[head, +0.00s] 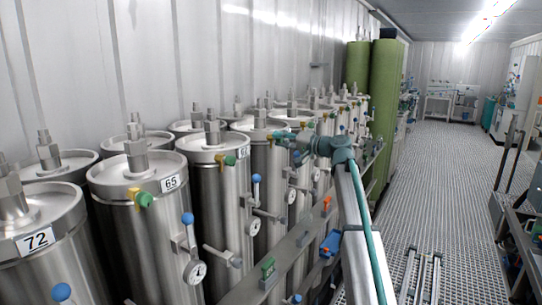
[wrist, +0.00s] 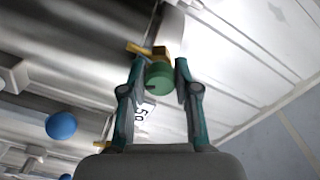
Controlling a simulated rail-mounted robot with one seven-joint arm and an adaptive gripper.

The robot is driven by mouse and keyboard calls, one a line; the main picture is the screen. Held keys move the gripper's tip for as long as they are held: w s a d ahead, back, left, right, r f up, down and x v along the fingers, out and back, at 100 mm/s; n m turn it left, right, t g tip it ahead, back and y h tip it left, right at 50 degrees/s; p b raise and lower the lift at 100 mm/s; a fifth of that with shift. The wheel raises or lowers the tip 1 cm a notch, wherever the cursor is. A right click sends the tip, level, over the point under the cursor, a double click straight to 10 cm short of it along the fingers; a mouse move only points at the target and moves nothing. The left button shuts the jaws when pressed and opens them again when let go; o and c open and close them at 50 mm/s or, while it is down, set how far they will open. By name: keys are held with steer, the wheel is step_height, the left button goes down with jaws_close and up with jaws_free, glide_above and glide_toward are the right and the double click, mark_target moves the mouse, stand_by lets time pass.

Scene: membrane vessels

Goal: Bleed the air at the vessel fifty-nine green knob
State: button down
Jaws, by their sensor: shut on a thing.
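My gripper (wrist: 159,68) is shut on the green knob (wrist: 158,85), with one finger on each side of it in the wrist view. The knob sits on a yellow fitting (wrist: 140,47) at the vessel's top edge. A white label (wrist: 142,114) reading 59 shows behind the left finger. In the head view my gripper (head: 284,137) reaches left to the top of a steel vessel (head: 264,175), and the knob there is hidden or too small to make out.
Other steel vessels stand in rows, including 65 (head: 136,215) and 72 (head: 42,262), with green knobs, gauges and blue-ball handles. A blue ball (wrist: 61,125) is left of my gripper. A grated aisle (head: 440,180) lies to the right.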

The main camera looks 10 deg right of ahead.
steer(key=shift+f+n+b, duration=0.1)
steer(key=shift+n+b, duration=0.9)
steer(key=shift+b, duration=1)
steer(key=shift+f+n+b, duration=0.1)
steer(key=shift+n+b, duration=0.4)
steer(key=n+b, duration=0.2)
steer(key=b, duration=0.1)
steer(key=shift+b, duration=0.35)
steer(key=shift+n+b, duration=0.5)
steer(key=shift+b, duration=0.15)
steer(key=shift+r, duration=0.2)
